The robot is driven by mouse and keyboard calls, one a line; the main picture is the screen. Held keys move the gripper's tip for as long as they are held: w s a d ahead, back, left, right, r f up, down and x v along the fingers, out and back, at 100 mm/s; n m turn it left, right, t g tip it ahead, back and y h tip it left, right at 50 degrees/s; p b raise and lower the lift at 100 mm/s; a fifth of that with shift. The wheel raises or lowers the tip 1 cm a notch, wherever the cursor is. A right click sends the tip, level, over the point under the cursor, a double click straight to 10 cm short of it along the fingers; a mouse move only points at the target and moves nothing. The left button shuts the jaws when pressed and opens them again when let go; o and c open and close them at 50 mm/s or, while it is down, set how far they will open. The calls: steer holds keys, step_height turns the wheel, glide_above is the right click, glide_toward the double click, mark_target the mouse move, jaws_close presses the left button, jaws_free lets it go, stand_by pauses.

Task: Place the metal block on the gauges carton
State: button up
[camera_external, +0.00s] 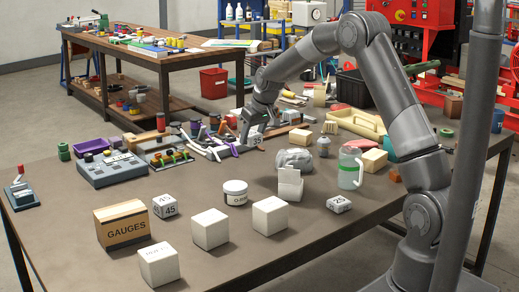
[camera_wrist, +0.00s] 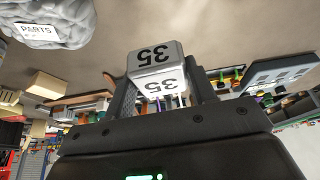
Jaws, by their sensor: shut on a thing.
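The metal block (camera_wrist: 157,68) is a small silver-grey cube marked 35, and it is between the fingers of my gripper (camera_wrist: 160,84) in the wrist view. In the external view my gripper (camera_external: 252,143) is shut on it over the far middle of the table, among the tools; the block is partly covered there by the fingers. The gauges carton (camera_external: 126,232) is a brown cardboard box with GAUGES on its front. It stands at the near left of the table, well to the left of and nearer than my gripper. Its visible top looks bare.
Similar cubes marked 45 (camera_external: 165,206) and 25 (camera_external: 339,204) lie on the table (camera_external: 290,240). Plain white cubes (camera_external: 210,229), a white jar (camera_external: 235,192) and a clear jug (camera_external: 350,168) stand around. A grey control box (camera_external: 112,169) sits behind the carton.

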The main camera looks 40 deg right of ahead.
steer(key=s+a+r+n+y, duration=0.1)
steer(key=s+a+r+n, duration=0.2)
steer(key=a, duration=1)
steer(key=s+a+r+n+g+y, duration=0.1)
steer(key=s+a+r+n, duration=0.15)
steer(key=a, duration=0.95)
steer(key=s+a+r+n+y, duration=0.1)
steer(key=s+a+r+n, duration=0.25)
steer(key=a, duration=0.95)
glide_toward(116, 209)
steer(key=shift+w+a+f+m, duration=0.2)
steer(key=shift+w, duration=0.25)
steer(key=shift+w+a+f+m, duration=0.2)
steer(key=shift+w+a, duration=0.05)
steer(key=shift+w, duration=0.2)
steer(key=shift+a+f, duration=0.3)
steer(key=shift+a, duration=0.15)
steer(key=shift+f, duration=1.95)
steer(key=shift+f, duration=0.1)
steer(key=o, duration=1.1)
steer(key=shift+o, duration=0.2)
